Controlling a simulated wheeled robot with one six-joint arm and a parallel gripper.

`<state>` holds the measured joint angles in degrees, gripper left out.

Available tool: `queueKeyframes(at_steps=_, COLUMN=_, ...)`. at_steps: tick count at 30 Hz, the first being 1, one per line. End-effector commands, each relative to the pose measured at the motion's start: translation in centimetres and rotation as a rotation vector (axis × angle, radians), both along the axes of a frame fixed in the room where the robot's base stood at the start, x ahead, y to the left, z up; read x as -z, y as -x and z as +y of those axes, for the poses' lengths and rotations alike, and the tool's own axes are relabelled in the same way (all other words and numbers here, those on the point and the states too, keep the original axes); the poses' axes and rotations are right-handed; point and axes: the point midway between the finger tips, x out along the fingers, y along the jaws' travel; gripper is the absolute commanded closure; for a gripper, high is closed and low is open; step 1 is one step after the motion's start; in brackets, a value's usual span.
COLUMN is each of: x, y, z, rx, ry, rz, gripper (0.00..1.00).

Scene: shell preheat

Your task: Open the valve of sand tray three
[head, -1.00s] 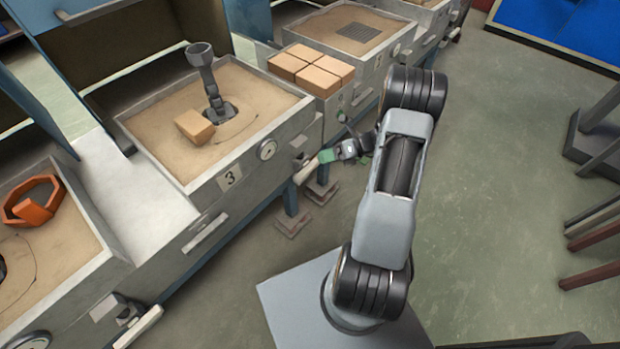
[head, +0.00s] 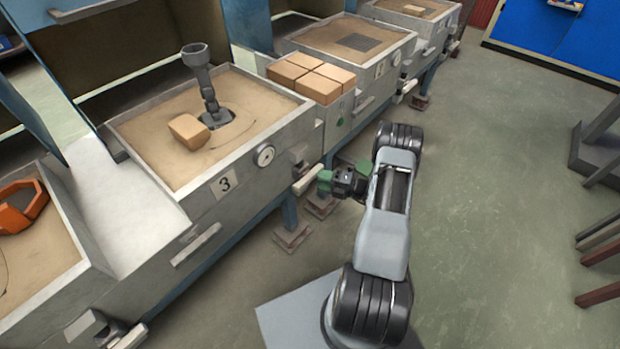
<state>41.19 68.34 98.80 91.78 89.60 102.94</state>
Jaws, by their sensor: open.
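Sand tray three (head: 245,172) is a grey metal box of sand with a "3" plate (head: 224,184) and a round gauge (head: 264,156) on its front. Its valve (head: 299,154) is at the front's right end, with a pale lever handle (head: 306,181) running roughly along the front face. My gripper (head: 342,178), with green fingers, is open just right of the handle's outer end. One green finger is close to the handle; I cannot tell whether they touch. Nothing shows between the fingers.
Tan blocks (head: 312,78) sit on a ledge right of tray three. A burner-like stand (head: 205,80) and a tan block (head: 189,132) are in its sand. Another tray with an orange ring (head: 22,206) is at left. The floor at right is mostly clear.

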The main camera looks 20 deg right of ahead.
Motion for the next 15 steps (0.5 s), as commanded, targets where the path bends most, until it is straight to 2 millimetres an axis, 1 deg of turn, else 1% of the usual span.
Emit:
queueKeyframes(at_steps=1, x=0.1, y=-0.7, z=0.8, rx=-0.004, ry=0.001, rz=-0.001, gripper=0.49)
queueKeyframes(at_steps=6, x=0.0, y=-2.2, z=2.5, rx=-0.004, ry=0.001, rz=-0.001, gripper=0.49)
queueKeyframes(at_steps=10, x=0.0, y=-3.0, z=3.3, rx=-0.003, ry=0.001, rz=-0.001, gripper=0.49)
queueKeyframes(at_steps=15, x=0.0, y=-3.5, z=3.7, rx=-0.001, ry=0.001, rz=-0.001, gripper=0.49)
